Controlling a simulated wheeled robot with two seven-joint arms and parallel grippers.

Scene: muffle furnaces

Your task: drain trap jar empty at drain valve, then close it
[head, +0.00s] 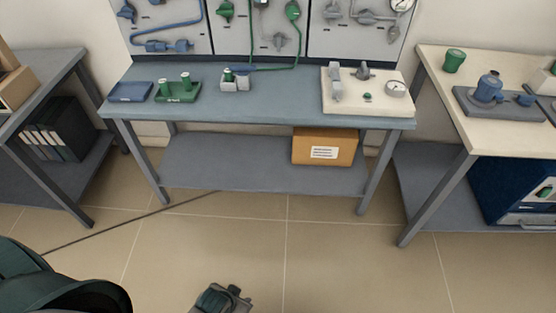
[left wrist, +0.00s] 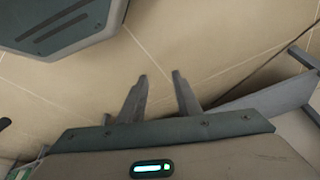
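I cannot tell for sure which thing is the trap jar or the drain valve. A pale block with a green-topped part (head: 235,82) sits on the middle bench, at the end of a green hose (head: 297,40) from the wall panel. A pale board (head: 345,98) at the bench's right carries grey fittings and a round gauge (head: 396,88). A blue vessel (head: 488,86) stands on the right bench. My left gripper (head: 238,292) is low over the floor, away from the benches. The left wrist view shows its fingers (left wrist: 160,76) apart and empty. My right gripper is out of view.
The middle bench (head: 285,112) also holds a blue tray (head: 130,92) and a green rack (head: 178,92). A cardboard box (head: 324,147) is on its lower shelf. A green cup (head: 453,60) stands on the right bench. A dark cable (head: 130,222) crosses the otherwise open floor.

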